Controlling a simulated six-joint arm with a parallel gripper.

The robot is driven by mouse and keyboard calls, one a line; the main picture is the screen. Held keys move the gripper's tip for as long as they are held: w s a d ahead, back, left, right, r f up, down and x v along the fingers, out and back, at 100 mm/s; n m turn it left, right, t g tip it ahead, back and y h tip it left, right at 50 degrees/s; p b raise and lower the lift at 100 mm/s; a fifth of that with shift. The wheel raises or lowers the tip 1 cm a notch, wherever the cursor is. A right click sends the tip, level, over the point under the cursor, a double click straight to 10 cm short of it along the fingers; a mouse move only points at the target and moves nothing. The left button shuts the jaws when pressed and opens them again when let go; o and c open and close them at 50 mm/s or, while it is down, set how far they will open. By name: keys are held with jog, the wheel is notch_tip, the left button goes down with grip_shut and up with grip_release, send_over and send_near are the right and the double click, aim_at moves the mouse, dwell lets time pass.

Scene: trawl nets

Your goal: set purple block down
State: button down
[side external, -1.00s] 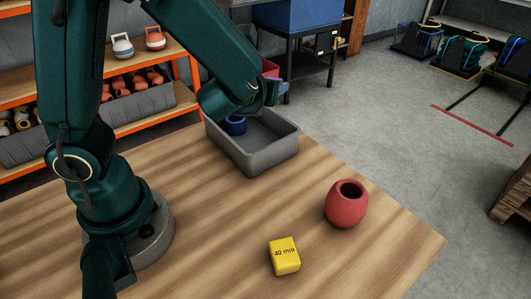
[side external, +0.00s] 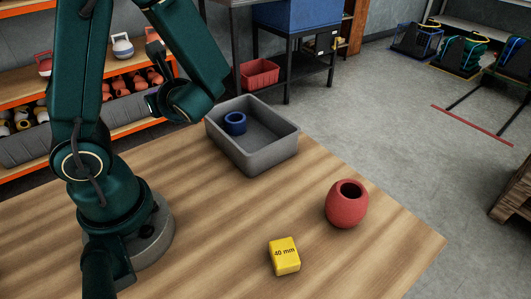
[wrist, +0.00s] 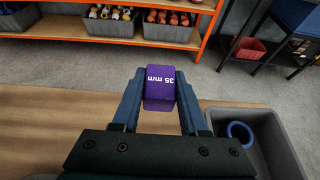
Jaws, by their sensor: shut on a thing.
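The purple block (wrist: 160,88), marked "35 mm", sits between the two fingers of my gripper (wrist: 158,95) in the wrist view. The fingers are shut on it from both sides, and it is held up off the tabletop. In the side view my gripper (side external: 152,103) is mostly behind my arm, beyond the table's back edge and left of the grey tray (side external: 270,158). The purple block cannot be made out in the side view.
A blue ring (side external: 235,122) lies in the grey tray. A red pot (side external: 346,206) and a yellow block (side external: 284,257) marked "40 mm" stand on the wooden table (side external: 210,225). The table between my base and the tray is clear. Orange-framed shelves (side external: 125,130) stand behind.

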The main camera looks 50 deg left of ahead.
aim_at(176, 152)
jog(key=shift+f, duration=6.25)
jog(key=shift+f, duration=0.15)
jog(key=shift+c, duration=2.2)
grip_release()
